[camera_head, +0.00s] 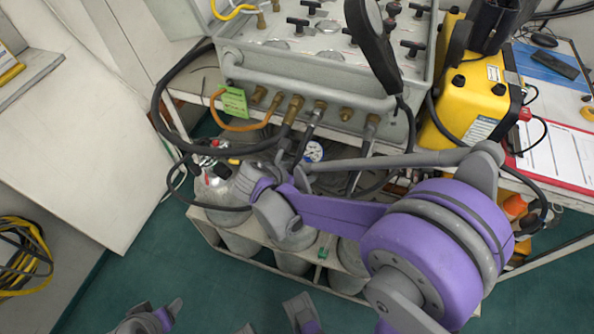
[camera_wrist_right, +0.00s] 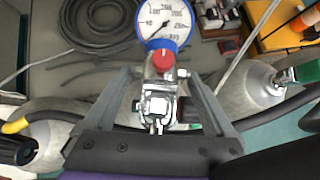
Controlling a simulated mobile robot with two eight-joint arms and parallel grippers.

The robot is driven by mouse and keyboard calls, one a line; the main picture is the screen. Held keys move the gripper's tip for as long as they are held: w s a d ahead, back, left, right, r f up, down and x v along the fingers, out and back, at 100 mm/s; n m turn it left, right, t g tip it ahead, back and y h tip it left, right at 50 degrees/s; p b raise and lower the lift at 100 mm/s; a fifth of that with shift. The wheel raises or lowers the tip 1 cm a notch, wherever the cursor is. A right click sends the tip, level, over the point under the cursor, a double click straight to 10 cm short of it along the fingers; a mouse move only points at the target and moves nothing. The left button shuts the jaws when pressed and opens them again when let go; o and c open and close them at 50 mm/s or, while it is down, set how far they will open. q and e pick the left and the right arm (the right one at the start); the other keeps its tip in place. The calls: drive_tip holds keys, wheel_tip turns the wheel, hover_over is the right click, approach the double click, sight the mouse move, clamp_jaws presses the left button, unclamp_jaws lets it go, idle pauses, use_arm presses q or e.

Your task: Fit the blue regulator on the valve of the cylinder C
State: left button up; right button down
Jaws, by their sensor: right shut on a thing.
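The blue regulator shows in the right wrist view as a blue-rimmed gauge (camera_wrist_right: 167,22) above a silver body with a red knob. My right gripper (camera_wrist_right: 160,105) is shut on it; its fingers stand on both sides of the body. In the head view the gauge (camera_head: 312,152) shows just beyond this gripper, over the cylinder rack. Grey cylinders stand in the rack (camera_head: 345,285); no letter is readable, so I cannot tell which is C. My right arm hides several valves. Grey and purple parts of mine at the bottom edge may include my left gripper; its jaws are unclear.
The grey air panel (camera_head: 300,85) with hoses and brass fittings sits above the rack. A black hose loops at its left. A yellow case (camera_head: 470,100) and a clipboard (camera_head: 560,150) are on the right. Green floor (camera_head: 150,265) is clear at lower left.

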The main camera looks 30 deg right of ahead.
use_arm(q)
drive_tip(key=shift+f+b, duration=0.9)
drive_tip(key=shift+f, duration=0.15)
use_arm(e)
drive_tip(key=shift+f, duration=1.15)
unclamp_jaws()
drive_tip(key=p+v, duration=0.2)
drive_tip(key=v, duration=0.9)
drive_tip(key=shift+d, duration=0.1)
use_arm(q)
wheel_tip(320, 180, up, 3)
drive_tip(key=shift+f, duration=0.15)
use_arm(e)
drive_tip(key=s+f+m+t+y, duration=0.1)
drive_tip(key=s+f+m+y, duration=0.2)
drive_tip(key=s+m+y, duration=1.05)
use_arm(q)
wheel_tip(320, 180, up, 14)
drive_tip(key=w+p, duration=0.2)
drive_tip(key=p, duration=1.1)
drive_tip(key=shift+t, duration=0.3)
use_arm(e)
wheel_tip(320, 180, up, 14)
drive_tip(key=w+m+h, duration=0.1)
drive_tip(key=m+h, duration=0.4)
drive_tip(key=m, duration=0.4)
drive_tip(key=shift+w+r+t, duration=0.2)
drive_tip(key=shift+t, duration=0.1)
